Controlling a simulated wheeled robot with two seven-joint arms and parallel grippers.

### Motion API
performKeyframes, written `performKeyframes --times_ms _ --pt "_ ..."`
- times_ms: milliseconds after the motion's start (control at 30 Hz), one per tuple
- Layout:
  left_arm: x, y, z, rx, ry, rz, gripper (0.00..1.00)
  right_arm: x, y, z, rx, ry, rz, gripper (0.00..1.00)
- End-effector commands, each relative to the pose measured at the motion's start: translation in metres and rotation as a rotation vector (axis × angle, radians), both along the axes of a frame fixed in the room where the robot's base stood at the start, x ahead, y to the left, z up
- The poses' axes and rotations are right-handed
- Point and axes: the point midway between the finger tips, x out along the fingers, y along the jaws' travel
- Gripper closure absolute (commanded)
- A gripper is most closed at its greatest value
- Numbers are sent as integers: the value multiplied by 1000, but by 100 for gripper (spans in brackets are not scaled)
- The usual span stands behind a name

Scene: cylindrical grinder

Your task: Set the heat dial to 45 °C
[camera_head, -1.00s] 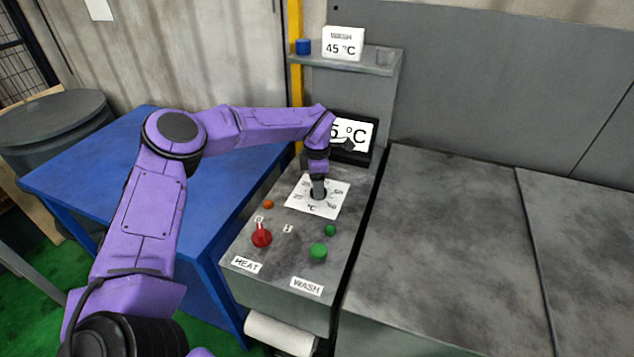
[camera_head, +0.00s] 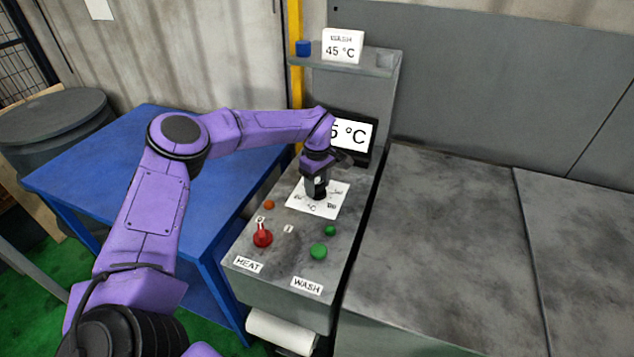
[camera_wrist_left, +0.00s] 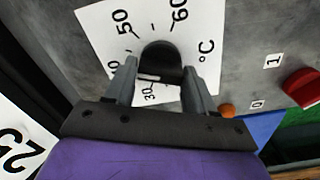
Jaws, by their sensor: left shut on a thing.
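The black heat dial (camera_wrist_left: 162,58) sits on a white scale plate (camera_head: 328,210) on the grey machine panel. My left gripper (camera_head: 317,190) comes down on the dial from above and is shut on it, a finger on either side in the left wrist view (camera_wrist_left: 160,88). The plate shows 30, 50, 60 and °C there; other marks are partly covered. A pale stripe shows on the dial's edge near the 30. The display (camera_head: 357,135) behind shows "5 °C"; my arm hides its leading part. A card (camera_head: 343,45) on the shelf reads "WASH 45 °C". My right gripper is out of view.
In front of the dial are a red HEAT switch (camera_head: 262,238), an orange lamp (camera_head: 269,205) and green buttons (camera_head: 318,251). A blue cap (camera_head: 303,47) stands on the shelf (camera_head: 385,62). A blue table (camera_head: 90,170) is left of the panel.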

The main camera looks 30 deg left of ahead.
Motion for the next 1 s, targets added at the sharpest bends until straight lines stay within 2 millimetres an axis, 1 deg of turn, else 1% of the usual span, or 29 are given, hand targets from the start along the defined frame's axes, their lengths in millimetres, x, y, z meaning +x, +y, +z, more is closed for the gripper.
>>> performKeyframes --times_ms 33,300,800,833,900,1000 --pt "-4 -2 -6 -2 17 -24 76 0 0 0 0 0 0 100" --pt "-4 -3 -7 -3 18 -109 76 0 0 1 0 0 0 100" --pt "-4 -3 -7 -2 19 -127 76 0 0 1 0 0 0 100" --pt "-4 -3 -7 -2 19 -127 42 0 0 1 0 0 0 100" --pt "-4 -2 -7 -3 18 -127 23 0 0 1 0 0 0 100" --pt "-3 -2 -6 -1 13 -126 23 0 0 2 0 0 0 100"
